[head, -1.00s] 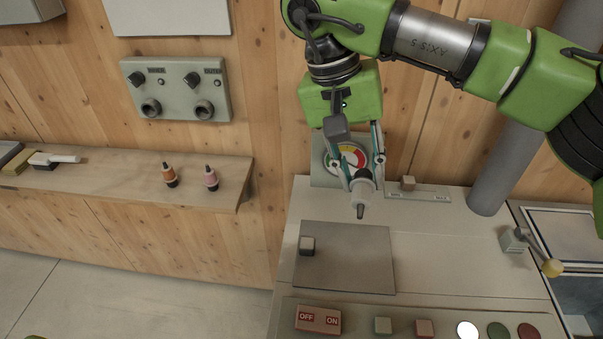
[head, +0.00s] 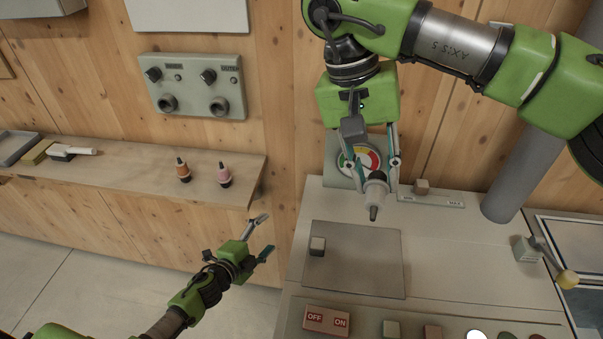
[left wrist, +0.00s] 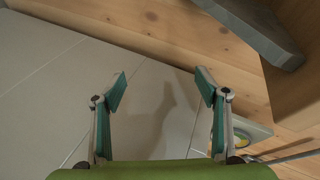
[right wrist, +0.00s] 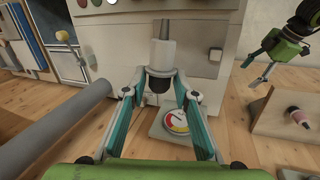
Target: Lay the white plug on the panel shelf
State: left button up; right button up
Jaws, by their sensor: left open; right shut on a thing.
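The white plug (head: 376,190), a pale cylinder with a dark grey nozzle-like end, is in my right gripper (head: 374,178), which is shut on it. It hangs end-down above the back of the console; the right wrist view shows the plug (right wrist: 163,53) between the fingers. The wooden shelf (head: 130,160) runs along the wall at left, below a grey panel (head: 195,87) with two dark sockets and knobs. My left gripper (head: 266,234) is open and empty in front of the shelf's right end, left of the console. The left wrist view shows its spread fingers (left wrist: 162,88).
The shelf between brush and bottles is clear. A round gauge (head: 362,159) stands behind the plug. A grey pipe (head: 525,165) rises at right.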

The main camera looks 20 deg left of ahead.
pick_arm(q)
jog(key=d+r+m+h, duration=0.3)
jog(key=r+m+h, duration=0.15)
jog(key=r, duration=0.55)
jog(key=w+d+r+m+h, duration=0.1)
jog(key=d+r+m+h, duration=0.25)
jog(key=r+m, duration=0.4)
jog(key=d+r+m+h, duration=0.3)
jog(key=r+m, duration=0.1)
jog(key=r, duration=0.8)
jog(key=s+d+r+m+g+h, duration=0.3)
jog(key=s+d+r+m+g, duration=0.15)
jog(key=r+m, duration=0.3)
jog(key=m+g, duration=0.8)
jog(key=m, duration=0.5)
send_near(371, 187)
jog(key=shift+n+t, duration=0.25)
jog(key=d, duration=0.7)
jog(key=w+d+f, duration=0.1)
jog(key=d, duration=0.3)
jog(key=shift+d, duration=0.15)
